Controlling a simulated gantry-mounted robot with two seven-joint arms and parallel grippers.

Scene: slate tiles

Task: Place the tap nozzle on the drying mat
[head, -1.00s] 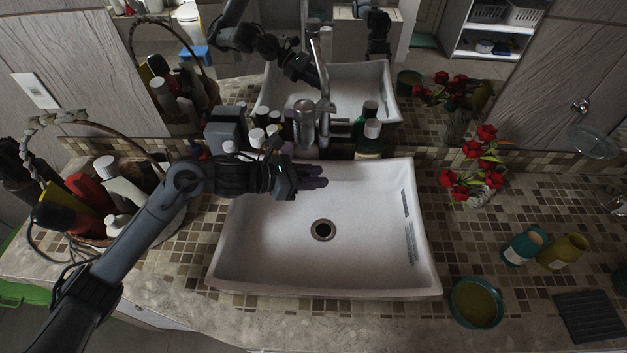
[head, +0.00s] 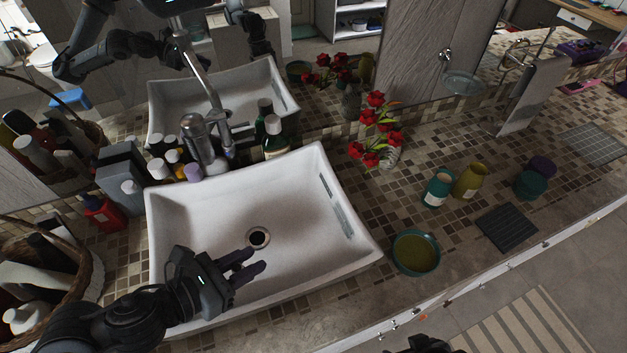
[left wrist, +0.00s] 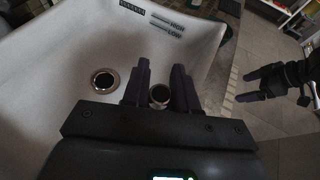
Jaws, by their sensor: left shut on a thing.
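My left gripper (head: 252,262) is over the near part of the white sink (head: 300,190), in front of the drain. In the left wrist view, my left gripper (left wrist: 160,70) is shut on the tap nozzle (left wrist: 160,96), a small round metallic piece with a dark opening between the purple fingers. In the head view the nozzle is hidden by the hand. The drying mat (head: 508,228), dark and ribbed, lies on the counter to the right and looks bare. My right gripper (left wrist: 243,87) shows in the left wrist view, fingers apart and empty, beyond the counter edge.
A teal bowl (head: 416,253) stands between sink and mat. The tap (head: 205,140) and bottles line the sink's back. A basket (head: 85,275) is at left.

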